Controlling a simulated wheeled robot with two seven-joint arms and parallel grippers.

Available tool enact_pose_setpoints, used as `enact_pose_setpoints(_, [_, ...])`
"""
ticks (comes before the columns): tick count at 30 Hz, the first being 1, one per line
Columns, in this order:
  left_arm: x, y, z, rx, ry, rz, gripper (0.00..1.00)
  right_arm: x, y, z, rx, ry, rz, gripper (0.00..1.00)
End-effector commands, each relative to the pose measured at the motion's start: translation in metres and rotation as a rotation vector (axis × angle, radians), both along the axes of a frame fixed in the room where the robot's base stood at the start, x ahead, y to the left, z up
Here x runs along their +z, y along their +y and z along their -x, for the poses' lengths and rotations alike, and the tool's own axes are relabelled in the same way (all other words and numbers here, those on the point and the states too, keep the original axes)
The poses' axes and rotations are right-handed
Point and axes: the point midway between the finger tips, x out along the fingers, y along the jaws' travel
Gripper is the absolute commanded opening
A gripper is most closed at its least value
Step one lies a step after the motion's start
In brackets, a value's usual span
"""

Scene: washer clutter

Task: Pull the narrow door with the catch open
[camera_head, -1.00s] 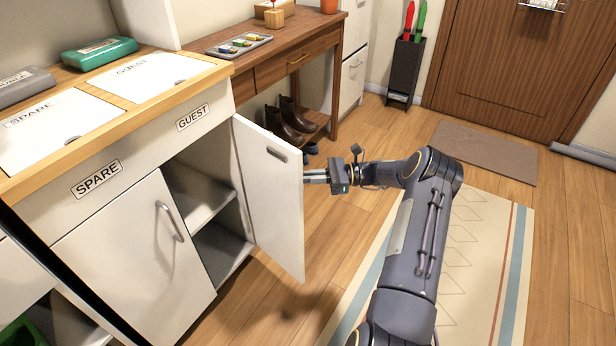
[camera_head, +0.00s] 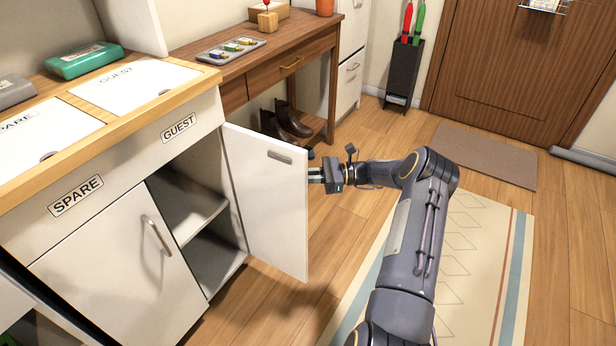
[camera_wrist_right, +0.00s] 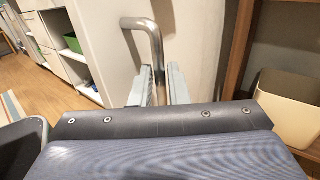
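The narrow white door (camera_head: 265,200) under the GUEST label stands open, swung out from its cabinet, with its inner face towards my head camera. The catch (camera_head: 280,157), a grey strip, is near the top of that inner face. My right gripper (camera_head: 314,174) is at the door's free edge, its fingers partly hidden behind the door. The right wrist view shows the door's metal bar handle (camera_wrist_right: 155,45) on the outer face. My right gripper's fingers (camera_wrist_right: 160,86) stand on both sides of the handle, close around it. My left gripper is not in view.
The SPARE door (camera_head: 120,260) beside the opening is closed, with its own handle (camera_head: 157,236). Inside the opening is a shelf (camera_head: 188,212). A wooden bench (camera_head: 290,60) with boots (camera_head: 290,122) under it stands beyond the open door. A rug (camera_head: 460,270) covers part of the floor.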

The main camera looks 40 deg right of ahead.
Motion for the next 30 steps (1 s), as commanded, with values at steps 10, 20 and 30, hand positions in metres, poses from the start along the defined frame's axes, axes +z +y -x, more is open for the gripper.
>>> enact_pose_setpoints(10, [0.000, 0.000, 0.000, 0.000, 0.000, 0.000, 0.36, -0.001, -0.001, 0.002, 0.003, 0.001, 0.004, 0.32])
enact_pose_setpoints(20, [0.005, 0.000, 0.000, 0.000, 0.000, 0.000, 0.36, -0.001, -0.034, 0.021, 0.000, 0.002, 0.005, 0.32])
enact_pose_setpoints(30, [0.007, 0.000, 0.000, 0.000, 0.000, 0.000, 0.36, -0.001, -0.065, 0.040, 0.005, 0.002, 0.003, 0.32])
